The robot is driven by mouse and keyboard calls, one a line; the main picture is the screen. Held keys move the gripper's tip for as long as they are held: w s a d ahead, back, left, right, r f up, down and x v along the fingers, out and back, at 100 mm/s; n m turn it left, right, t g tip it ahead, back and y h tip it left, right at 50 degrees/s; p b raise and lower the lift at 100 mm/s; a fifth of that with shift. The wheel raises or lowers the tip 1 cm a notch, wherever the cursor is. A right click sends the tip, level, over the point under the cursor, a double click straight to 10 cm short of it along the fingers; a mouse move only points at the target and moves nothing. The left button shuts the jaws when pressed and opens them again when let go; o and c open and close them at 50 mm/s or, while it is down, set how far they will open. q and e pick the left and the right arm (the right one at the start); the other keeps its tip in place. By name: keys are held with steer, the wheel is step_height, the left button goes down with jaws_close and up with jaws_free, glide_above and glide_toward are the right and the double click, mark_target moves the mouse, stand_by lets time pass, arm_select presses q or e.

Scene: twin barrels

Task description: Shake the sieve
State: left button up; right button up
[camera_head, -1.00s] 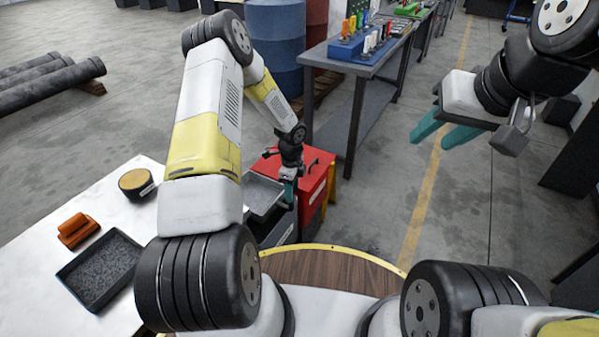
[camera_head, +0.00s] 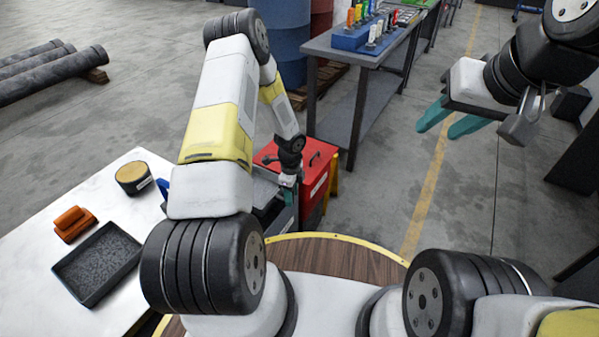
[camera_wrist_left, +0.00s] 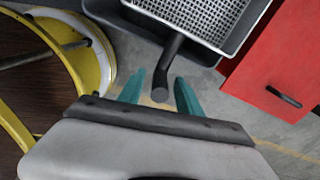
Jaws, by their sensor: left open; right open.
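The sieve, with a pale frame, grey mesh (camera_wrist_left: 205,15) and dark handle (camera_wrist_left: 173,62), shows at the top of the left wrist view. In the head view it is mostly hidden behind my left arm, beside the red cabinet. My left gripper (camera_wrist_left: 159,92) is open, its teal fingertips on either side of the handle's end, with gaps showing. It also shows, small, in the head view (camera_head: 288,194). My right gripper (camera_head: 450,122) is open and empty, high over the floor at the right.
A red cabinet (camera_head: 315,172) stands beside the sieve, with a dark bin (camera_wrist_left: 120,18) below it. The white table (camera_head: 125,185) at left holds a black tray (camera_head: 97,263), orange block (camera_head: 73,224) and round tin (camera_head: 133,178). A grey workbench (camera_head: 345,58) stands behind.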

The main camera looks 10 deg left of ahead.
arm_select(q)
jaws_close()
stand_by(1.4)
